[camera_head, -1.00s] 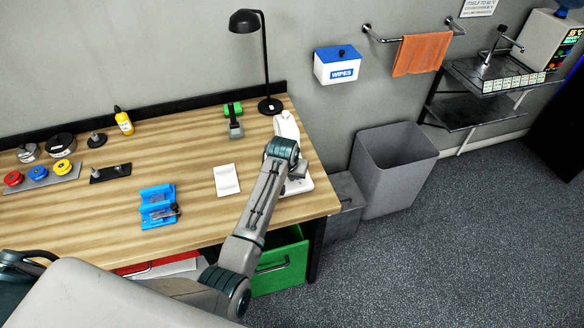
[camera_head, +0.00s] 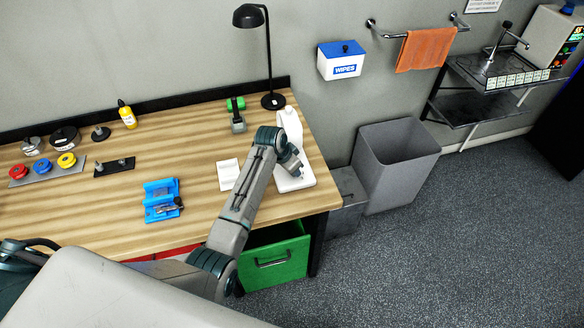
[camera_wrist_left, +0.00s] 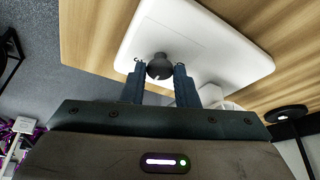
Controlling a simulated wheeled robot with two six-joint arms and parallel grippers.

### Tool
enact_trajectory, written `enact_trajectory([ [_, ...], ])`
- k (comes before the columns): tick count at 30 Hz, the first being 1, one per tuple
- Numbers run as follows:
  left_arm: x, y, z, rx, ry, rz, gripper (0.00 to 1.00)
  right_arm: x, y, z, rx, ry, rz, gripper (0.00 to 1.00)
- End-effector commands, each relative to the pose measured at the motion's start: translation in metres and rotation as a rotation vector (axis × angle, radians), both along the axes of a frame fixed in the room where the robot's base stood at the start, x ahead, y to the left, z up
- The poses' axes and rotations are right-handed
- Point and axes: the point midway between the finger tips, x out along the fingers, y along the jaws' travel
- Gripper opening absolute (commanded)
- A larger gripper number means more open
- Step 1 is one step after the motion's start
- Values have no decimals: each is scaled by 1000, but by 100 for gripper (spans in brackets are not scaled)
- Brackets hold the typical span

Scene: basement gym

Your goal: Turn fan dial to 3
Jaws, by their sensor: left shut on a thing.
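The white fan (camera_head: 291,127) stands at the right end of the wooden table; my arm covers part of it. Its flat white base (camera_head: 304,178) also shows in the left wrist view (camera_wrist_left: 225,55). A dark round dial (camera_wrist_left: 160,69) sits on that base, with small marks beside it too small to read. My left gripper (camera_wrist_left: 159,75) is shut on the dial, one finger on each side. In the head view the left gripper (camera_head: 294,165) is over the fan base and the dial is hidden. My right gripper is not in view.
A black lamp (camera_head: 268,60) stands behind the fan. A white pad (camera_head: 228,173) and a blue holder (camera_head: 162,200) lie left of my arm. A green drawer (camera_head: 275,260) is open below the table edge. A grey bin (camera_head: 390,170) stands to the right.

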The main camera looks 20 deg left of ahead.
Motion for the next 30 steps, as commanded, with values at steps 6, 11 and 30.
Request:
enact_trajectory([
  [6, 0, 0, -1, -1, 1, -4, 4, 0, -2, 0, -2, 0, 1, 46],
  [11, 0, -1, -1, -2, 1, -3, 4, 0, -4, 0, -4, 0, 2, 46],
  [30, -6, 4, 18, 0, -4, -2, 48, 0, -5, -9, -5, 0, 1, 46],
])
